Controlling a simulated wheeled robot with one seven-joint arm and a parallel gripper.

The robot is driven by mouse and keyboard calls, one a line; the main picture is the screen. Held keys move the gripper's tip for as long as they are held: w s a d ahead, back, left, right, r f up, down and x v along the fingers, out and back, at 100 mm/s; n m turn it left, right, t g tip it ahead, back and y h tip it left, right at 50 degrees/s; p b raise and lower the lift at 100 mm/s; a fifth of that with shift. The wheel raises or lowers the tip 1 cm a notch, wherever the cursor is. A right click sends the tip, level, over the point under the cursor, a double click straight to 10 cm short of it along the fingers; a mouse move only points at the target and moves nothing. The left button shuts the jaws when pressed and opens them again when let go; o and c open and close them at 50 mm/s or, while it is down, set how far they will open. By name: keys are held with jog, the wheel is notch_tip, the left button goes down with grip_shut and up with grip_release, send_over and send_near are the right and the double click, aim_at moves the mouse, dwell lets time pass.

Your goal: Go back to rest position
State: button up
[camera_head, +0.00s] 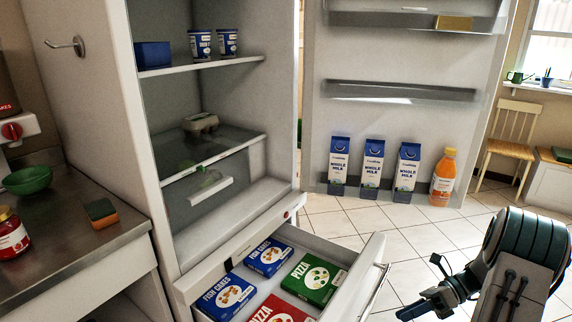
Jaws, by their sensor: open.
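My gripper (420,288) is at the lower right, with its two dark fingers spread apart and nothing between them. It is over the tiled floor, to the right of the pulled-out freezer drawer (372,262) and apart from it. My arm comes in from the right edge, bent at a rounded joint. The base of the arm is out of view.
The fridge door (335,60) stands open, with three milk cartons (373,168) and a juice bottle (443,178) low on it. The drawer holds several food boxes (313,280). A counter (75,215) is at left, a chair (505,140) at right. Floor beyond my gripper is clear.

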jog(key=s+a+r+n+t+h+p, duration=0.1)
jog(key=s+a+r+n+h+p, duration=0.3)
jog(key=r+n, duration=0.4)
jog(key=s+a+r+n+t+h+p, duration=0.2)
jog(key=s+a+r+n+h+p, duration=0.3)
jog(key=r+n, duration=0.4)
jog(key=s+a+r+n+t+h+p, duration=0.2)
jog(key=s+a+r+n+h+p, duration=0.2)
jog(key=r+n, duration=0.5)
jog(key=shift+s+a+r+h+p, duration=0.3)
jog(key=shift+s+a+r+p, duration=0.7)
jog(key=shift+r, duration=1.5)
jog(key=shift+w+a+b, duration=0.15)
jog(key=shift+w+b, duration=0.05)
jog(key=shift+b, duration=0.1)
